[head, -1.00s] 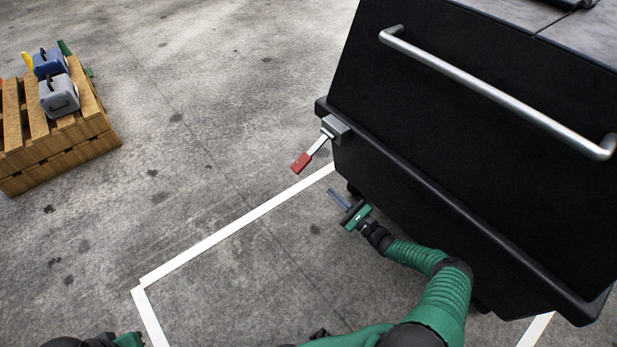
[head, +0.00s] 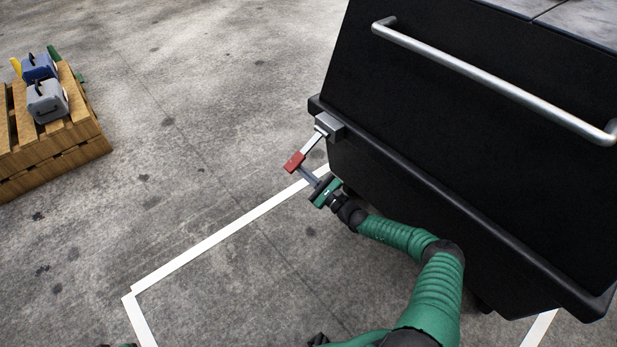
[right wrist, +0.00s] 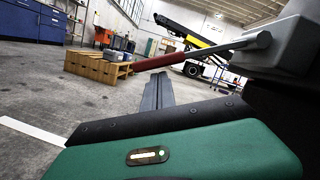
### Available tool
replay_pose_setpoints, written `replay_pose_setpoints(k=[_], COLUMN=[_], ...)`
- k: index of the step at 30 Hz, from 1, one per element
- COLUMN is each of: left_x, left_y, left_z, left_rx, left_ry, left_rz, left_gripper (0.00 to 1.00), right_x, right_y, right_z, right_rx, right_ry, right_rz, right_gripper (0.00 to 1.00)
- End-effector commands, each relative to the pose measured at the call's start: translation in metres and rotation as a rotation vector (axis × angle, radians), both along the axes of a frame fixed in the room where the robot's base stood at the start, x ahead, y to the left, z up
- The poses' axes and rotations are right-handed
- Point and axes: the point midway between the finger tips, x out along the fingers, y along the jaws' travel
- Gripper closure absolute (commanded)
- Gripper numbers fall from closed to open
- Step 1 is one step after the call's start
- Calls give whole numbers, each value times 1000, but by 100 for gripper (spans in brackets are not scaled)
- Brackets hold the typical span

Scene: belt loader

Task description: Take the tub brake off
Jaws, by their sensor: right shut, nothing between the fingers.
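The black tub (head: 450,130) stands at the right of the head view. Its brake lever (head: 313,144) slants down and left from a grey block on the tub's corner and ends in a red handle (head: 294,162). In the right wrist view the red handle (right wrist: 160,61) lies above and beyond the fingers. My right gripper (head: 304,172) is shut and empty, its fingertips just under the red handle. I cannot tell whether they touch it. Only a sliver of my left arm shows at the bottom edge of the head view; its gripper is out of sight.
A wooden pallet (head: 60,150) with grey and blue containers stands at the far left. White floor lines (head: 215,238) mark a box around the tub. A silver bar (head: 490,78) crosses the tub's face. A belt loader (right wrist: 205,45) stands in the background. The floor left of the lever is clear.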

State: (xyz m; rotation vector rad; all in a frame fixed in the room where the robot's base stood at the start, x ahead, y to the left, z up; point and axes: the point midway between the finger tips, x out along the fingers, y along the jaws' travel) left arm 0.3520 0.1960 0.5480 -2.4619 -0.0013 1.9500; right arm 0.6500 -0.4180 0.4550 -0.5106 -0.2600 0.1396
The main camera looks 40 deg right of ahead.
Motion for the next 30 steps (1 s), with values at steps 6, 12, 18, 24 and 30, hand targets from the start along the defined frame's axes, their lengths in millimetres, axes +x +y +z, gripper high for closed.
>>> replay_pose_setpoints(k=[6,12,18,24,30], left_x=[0,0,0,0,0], left_y=[0,0,0,0,0], left_z=[0,2,12,16,29], left_rx=[0,0,0,0,0], left_ry=[0,0,0,0,0], left_rz=[0,0,0,0,0], left_gripper=[100,100,100,100,100], right_x=[0,0,-1,-1,-1], right_y=[0,1,5,7,12], right_z=[1,2,8,10,19], right_rx=[0,5,45,72,120], right_ry=[1,1,4,5,8], right_rz=[0,0,1,1,1], right_gripper=[100,100,100,100,100])
